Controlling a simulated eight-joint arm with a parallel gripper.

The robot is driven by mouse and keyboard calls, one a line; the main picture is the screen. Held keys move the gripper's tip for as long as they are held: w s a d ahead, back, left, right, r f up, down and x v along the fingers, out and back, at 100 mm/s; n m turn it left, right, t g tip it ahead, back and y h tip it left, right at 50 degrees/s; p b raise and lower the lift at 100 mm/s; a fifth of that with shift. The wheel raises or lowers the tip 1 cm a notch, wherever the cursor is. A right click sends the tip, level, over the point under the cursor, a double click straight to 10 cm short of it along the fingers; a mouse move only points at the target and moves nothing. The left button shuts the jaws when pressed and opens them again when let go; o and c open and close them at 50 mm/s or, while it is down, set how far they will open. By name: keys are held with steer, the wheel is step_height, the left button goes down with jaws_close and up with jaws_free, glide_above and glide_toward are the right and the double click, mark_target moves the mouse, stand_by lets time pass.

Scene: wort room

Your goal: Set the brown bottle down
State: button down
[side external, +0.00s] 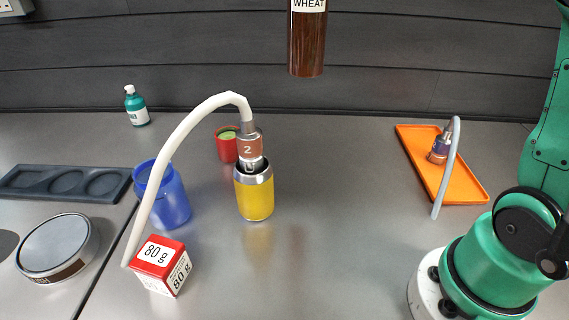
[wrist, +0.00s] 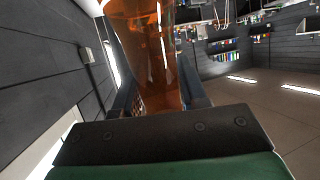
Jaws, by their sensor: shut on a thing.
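The brown bottle (side external: 307,45) hangs upright in the air at the top of the side view, its base well above the grey bench (side external: 335,200). A white label reading WHEAT is cut by the top edge of the picture, and its upper part is out of view. In the wrist view the amber bottle (wrist: 155,55) stands between the two fingers of my gripper (wrist: 160,97), which is shut on it. My gripper is out of view in the side view.
A yellow can (side external: 254,196) holds a connector marked 2 on a white hose (side external: 185,128). Nearby are a blue jar (side external: 163,197), red cup (side external: 227,149) and 80 g box (side external: 161,264). An orange tray (side external: 465,187) lies right. The bench between can and tray is clear.

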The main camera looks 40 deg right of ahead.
steer(key=w+d+f, duration=0.3)
steer(key=w+d, duration=0.1)
step_height(320, 180, down, 20)
steer(key=shift+w+d+r, duration=0.15)
steer(key=shift+r, duration=0.1)
stand_by(0.4)
steer(key=shift+c, duration=2.4)
jaws_free()
steer(key=shift+f, duration=0.15)
